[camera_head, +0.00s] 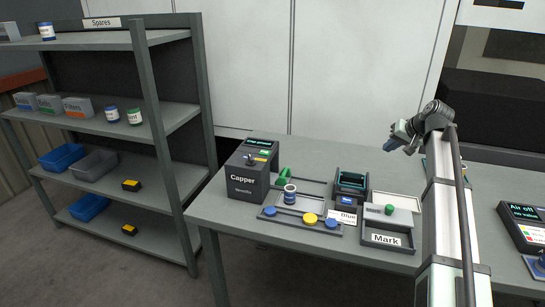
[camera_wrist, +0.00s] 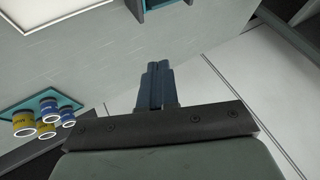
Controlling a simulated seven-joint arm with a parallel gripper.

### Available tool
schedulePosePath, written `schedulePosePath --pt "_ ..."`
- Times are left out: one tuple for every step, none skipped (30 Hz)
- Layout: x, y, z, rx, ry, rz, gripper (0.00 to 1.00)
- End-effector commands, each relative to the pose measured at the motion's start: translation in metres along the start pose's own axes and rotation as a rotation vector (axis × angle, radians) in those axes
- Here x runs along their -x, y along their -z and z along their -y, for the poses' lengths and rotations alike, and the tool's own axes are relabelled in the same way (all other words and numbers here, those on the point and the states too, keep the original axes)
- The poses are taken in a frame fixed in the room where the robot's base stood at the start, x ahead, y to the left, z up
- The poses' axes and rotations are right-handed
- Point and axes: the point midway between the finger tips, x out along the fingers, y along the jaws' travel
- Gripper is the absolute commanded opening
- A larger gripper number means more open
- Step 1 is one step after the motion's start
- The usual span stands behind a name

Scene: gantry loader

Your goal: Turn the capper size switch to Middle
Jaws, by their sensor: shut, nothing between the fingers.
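The capper (camera_head: 248,177) is a dark box labelled "Capper" at the left end of the grey table, in the head view. Its top carries a small lit display (camera_head: 258,142) and a small knob (camera_head: 250,160). The size switch's setting is too small to read. My gripper (camera_head: 388,147) is above the right part of the table, well to the right of the capper and apart from it. In the wrist view, my gripper's blue fingers (camera_wrist: 156,85) are together with nothing between them. The capper is not recognisable in the wrist view.
A blue-labelled jar (camera_head: 290,194) stands in front of the capper, near a rail with blue and yellow caps (camera_head: 310,219). A "Mark" station (camera_head: 386,238) and a dark device (camera_head: 351,183) stand mid-table. Shelves (camera_head: 160,90) stand left. The wrist view shows several jars (camera_wrist: 48,118) on a teal tray.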

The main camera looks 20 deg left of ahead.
Motion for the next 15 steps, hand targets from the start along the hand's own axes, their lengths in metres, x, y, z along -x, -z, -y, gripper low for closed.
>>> schedulePosePath --pt "-0.009 -0.003 0.030 0.045 0.025 0.027 0.00" --pt "-0.013 -0.006 0.046 0.069 0.038 0.043 0.00" --pt "-0.019 -0.011 0.067 0.101 0.057 0.064 0.00" --pt "-0.023 -0.014 0.082 0.126 0.071 0.079 0.00" --pt "-0.027 -0.018 0.098 0.150 0.085 0.095 0.00" --pt "-0.032 -0.023 0.119 0.183 0.103 0.116 0.00" --pt "-0.035 -0.027 0.134 0.207 0.117 0.131 0.00" --pt "-0.038 -0.032 0.149 0.232 0.131 0.147 0.00" --pt "-0.041 -0.038 0.170 0.265 0.150 0.166 0.00" --pt "-0.044 -0.043 0.184 0.290 0.164 0.181 0.00" --pt "-0.046 -0.049 0.199 0.313 0.178 0.196 0.00" --pt "-0.048 -0.055 0.217 0.344 0.195 0.214 0.00" --pt "-0.050 -0.060 0.231 0.367 0.207 0.227 0.00" --pt "-0.051 -0.066 0.242 0.387 0.219 0.240 0.00" --pt "-0.053 -0.072 0.257 0.412 0.233 0.255 0.00"
